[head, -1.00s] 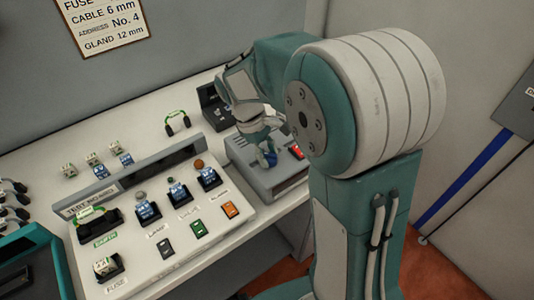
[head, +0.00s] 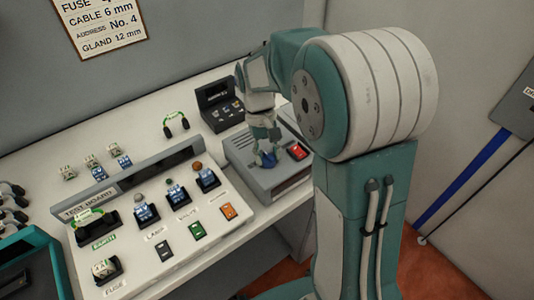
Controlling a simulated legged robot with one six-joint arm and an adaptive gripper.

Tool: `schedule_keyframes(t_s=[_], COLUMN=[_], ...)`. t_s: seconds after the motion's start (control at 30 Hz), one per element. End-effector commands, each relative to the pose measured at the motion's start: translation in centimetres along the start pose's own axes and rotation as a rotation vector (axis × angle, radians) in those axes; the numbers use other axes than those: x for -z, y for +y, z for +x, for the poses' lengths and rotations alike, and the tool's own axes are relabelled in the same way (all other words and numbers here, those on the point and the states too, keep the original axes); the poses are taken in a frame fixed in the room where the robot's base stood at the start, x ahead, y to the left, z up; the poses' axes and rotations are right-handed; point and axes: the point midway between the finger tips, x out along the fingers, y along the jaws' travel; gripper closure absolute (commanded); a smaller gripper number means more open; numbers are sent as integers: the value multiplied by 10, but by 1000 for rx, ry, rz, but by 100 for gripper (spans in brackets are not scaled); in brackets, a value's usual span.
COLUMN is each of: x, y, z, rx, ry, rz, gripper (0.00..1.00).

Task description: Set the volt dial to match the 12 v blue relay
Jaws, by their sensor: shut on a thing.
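My gripper (head: 264,161) points down over the grey box (head: 276,187) at the right end of the bench. Blue relays sit in the test board, the left one (head: 147,213), the middle one (head: 176,194) and the right one (head: 208,179). Another blue-fronted part (head: 124,161) stands behind the board. Their voltage markings are too small to read.
A red switch (head: 298,152) is on the grey box, right of my gripper. An open black case (head: 219,105) stands just behind it. The test board (head: 150,250) fills the bench front at left. A green-and-black cable (head: 175,123) lies behind the board.

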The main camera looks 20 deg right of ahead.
Motion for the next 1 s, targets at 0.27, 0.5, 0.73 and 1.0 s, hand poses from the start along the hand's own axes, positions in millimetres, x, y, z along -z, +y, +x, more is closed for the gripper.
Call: schedule_keyframes(t_s=[0.27,0.5,0.73,1.0], x=[-1,-1,-1,0], y=[-1,-1,0,0], z=[3,4,2,0], rx=[10,9,8,8], ry=[-10,-11,-7,-3], rz=[18,17,17,17], gripper=[99,99,17,17])
